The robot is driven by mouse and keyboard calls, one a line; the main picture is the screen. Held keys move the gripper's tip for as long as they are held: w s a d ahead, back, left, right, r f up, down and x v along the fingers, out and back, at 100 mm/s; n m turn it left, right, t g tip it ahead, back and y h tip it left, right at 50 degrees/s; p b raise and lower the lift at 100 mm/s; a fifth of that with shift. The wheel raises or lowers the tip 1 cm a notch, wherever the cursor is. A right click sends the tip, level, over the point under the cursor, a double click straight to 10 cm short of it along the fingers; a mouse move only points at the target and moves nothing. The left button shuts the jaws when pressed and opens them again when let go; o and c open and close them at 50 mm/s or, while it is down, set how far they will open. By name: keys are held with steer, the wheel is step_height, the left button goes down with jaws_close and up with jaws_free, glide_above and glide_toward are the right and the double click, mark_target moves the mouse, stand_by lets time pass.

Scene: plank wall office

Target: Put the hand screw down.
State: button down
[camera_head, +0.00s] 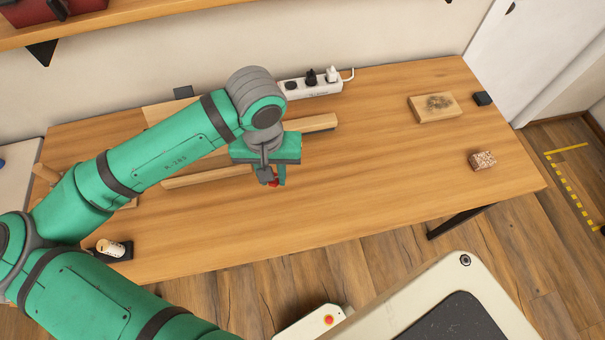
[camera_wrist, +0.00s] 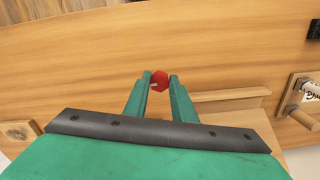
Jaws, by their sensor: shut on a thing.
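My gripper (camera_head: 273,178) is shut on a small red piece, taken to be the hand screw (camera_head: 274,183). In the wrist view the red hand screw (camera_wrist: 159,79) sits between the two green fingertips (camera_wrist: 160,82), with a small pale spot on it. The fingers hide part of it. The gripper points down over the middle of the wooden table (camera_head: 380,165). I cannot tell whether the hand screw touches the tabletop.
Wooden boards (camera_head: 205,176) lie behind and left of the gripper. A power strip (camera_head: 312,87) lies by the wall. A wooden block (camera_head: 435,107), a black piece (camera_head: 482,98) and a speckled block (camera_head: 483,160) stand right. The table's right-middle is clear.

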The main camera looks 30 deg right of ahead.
steer(key=shift+m, duration=0.3)
steer(key=a+f, duration=0.3)
steer(key=w+a+f, duration=0.1)
steer(key=a+f, duration=0.2)
steer(key=a, duration=0.1)
steer(key=w+a+f, duration=0.1)
steer(key=a+f, duration=0.2)
steer(key=a, duration=0.1)
steer(key=shift+w+a, duration=0.1)
steer(key=shift+w, duration=0.15)
steer(key=shift+a+f, duration=0.15)
steer(key=shift+f, duration=1.6)
steer(key=c, duration=1.5)
jaws_free()
steer(key=shift+f, duration=0.1)
